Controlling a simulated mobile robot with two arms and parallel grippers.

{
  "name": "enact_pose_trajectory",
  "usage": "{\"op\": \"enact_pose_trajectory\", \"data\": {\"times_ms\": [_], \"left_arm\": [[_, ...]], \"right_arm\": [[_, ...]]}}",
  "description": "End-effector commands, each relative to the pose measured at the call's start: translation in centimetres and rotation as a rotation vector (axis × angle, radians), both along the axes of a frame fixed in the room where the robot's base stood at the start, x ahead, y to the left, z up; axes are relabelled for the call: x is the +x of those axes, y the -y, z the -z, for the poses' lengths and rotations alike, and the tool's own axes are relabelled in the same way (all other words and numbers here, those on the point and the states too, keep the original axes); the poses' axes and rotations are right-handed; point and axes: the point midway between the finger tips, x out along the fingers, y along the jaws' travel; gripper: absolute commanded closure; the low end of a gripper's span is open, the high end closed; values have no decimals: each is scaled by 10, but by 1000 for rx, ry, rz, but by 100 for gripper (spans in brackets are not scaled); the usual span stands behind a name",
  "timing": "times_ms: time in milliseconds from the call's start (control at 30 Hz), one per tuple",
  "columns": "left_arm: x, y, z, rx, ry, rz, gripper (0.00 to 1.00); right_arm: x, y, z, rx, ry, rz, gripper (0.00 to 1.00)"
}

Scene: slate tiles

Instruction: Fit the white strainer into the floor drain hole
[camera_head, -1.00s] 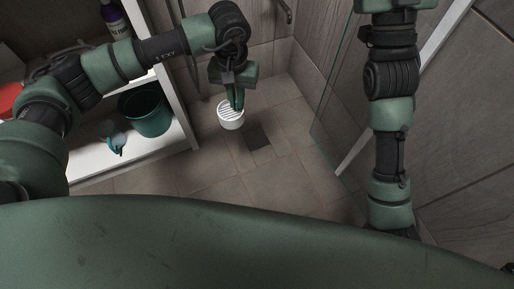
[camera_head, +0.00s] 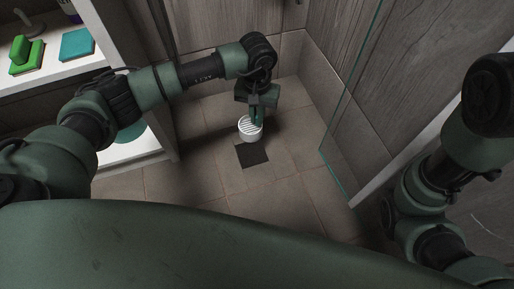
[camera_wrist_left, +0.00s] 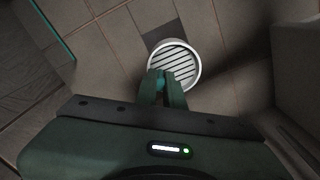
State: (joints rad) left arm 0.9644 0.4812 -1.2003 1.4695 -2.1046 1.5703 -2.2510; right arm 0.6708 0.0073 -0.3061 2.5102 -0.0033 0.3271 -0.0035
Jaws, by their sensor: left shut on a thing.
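The white strainer (camera_head: 249,131) is a short round cup with a slatted top. My left gripper (camera_head: 257,119) is shut on it from above and holds it by the top. The strainer also shows in the left wrist view (camera_wrist_left: 176,66), just past the fingertips of the left gripper (camera_wrist_left: 162,82). A dark square (camera_head: 252,155) in the tiled floor, which looks like the drain, lies just in front of the strainer in the head view. In the left wrist view a dark patch (camera_wrist_left: 153,13) lies beyond the strainer. The hole itself cannot be made out. My right gripper is not in view.
A white shelf unit (camera_head: 113,40) stands at the left, with a green object (camera_head: 22,50) and a teal box (camera_head: 76,45) on it. A glass panel (camera_head: 352,110) stands to the right. The tiled floor around the dark square is clear.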

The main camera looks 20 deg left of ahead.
Motion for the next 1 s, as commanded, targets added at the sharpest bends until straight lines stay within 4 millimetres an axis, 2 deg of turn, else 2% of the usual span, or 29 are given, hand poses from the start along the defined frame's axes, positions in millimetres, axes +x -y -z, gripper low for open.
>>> {"op": "enact_pose_trajectory", "data": {"times_ms": [33,333,467,633,900,1000], "left_arm": [[-1,0,25,-1,-4,-1,100],[-1,0,103,-1,-3,0,100],[0,0,121,-1,-2,0,100],[0,0,129,0,-1,1,100],[-1,0,169,0,-3,0,100],[0,0,170,-1,-1,1,100]], "right_arm": [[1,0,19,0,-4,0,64],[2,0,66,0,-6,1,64],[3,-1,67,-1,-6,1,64],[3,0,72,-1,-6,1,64],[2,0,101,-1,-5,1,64],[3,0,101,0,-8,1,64]]}}
